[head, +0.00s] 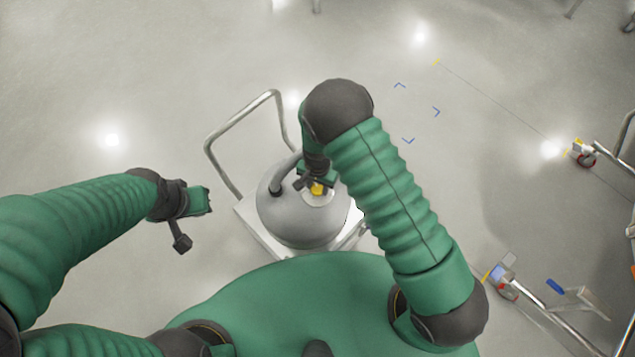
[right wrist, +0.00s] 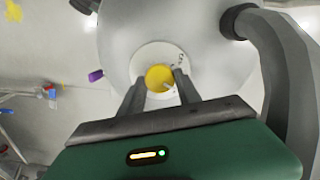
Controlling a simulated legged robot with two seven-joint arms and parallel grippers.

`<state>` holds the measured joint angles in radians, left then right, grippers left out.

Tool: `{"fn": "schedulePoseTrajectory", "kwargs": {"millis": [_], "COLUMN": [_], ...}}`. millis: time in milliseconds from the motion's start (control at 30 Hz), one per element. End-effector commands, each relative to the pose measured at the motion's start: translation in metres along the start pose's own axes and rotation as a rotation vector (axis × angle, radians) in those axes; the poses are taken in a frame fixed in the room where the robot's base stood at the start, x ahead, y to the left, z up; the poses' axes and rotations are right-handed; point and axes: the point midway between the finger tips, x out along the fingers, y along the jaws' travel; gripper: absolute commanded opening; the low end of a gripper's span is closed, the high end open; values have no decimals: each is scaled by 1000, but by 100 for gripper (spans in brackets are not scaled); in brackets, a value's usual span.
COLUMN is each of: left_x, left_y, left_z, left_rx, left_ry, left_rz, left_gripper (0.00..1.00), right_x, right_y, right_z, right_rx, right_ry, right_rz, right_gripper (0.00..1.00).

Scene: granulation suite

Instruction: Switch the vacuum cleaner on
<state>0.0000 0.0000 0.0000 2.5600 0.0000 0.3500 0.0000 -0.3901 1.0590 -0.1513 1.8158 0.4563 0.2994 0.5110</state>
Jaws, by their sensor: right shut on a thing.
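The vacuum cleaner (head: 285,222) is a grey dome on a pale wheeled base with a bent metal push handle (head: 240,118). A yellow knob (head: 318,189) sits on a pale round plate on top of the dome. In the right wrist view the knob (right wrist: 158,77) lies between the two dark fingertips. My right gripper (head: 316,184) is shut on the knob; the same gripper (right wrist: 157,82) shows from close up in the right wrist view. My left gripper (head: 192,203) hangs in the air left of the vacuum cleaner, away from it; its fingers cannot be made out.
A grey hose (head: 285,172) rises from the dome beside my right gripper. Wheeled metal frames (head: 586,153) stand at the right edge, another (head: 530,300) at lower right. Blue corner marks (head: 408,141) lie on the floor. The floor left of the vacuum cleaner is clear.

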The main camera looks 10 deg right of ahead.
Motion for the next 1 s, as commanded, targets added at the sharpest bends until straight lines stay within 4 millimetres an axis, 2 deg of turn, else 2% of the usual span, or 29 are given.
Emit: {"fn": "schedulePoseTrajectory", "kwargs": {"millis": [200,500,1000], "left_x": [-9,-14,-15], "left_y": [0,0,0], "left_z": [-2,-3,-4], "left_rx": [0,0,0], "left_ry": [0,0,0], "left_rz": [0,0,0], "left_gripper": [0,0,0], "right_x": [-1,0,0], "right_y": [0,-1,-2], "right_z": [3,3,3], "right_rx": [169,322,375], "right_ry": [-5,-5,-6], "right_rz": [2,2,0], "right_gripper": [0,0,0]}}
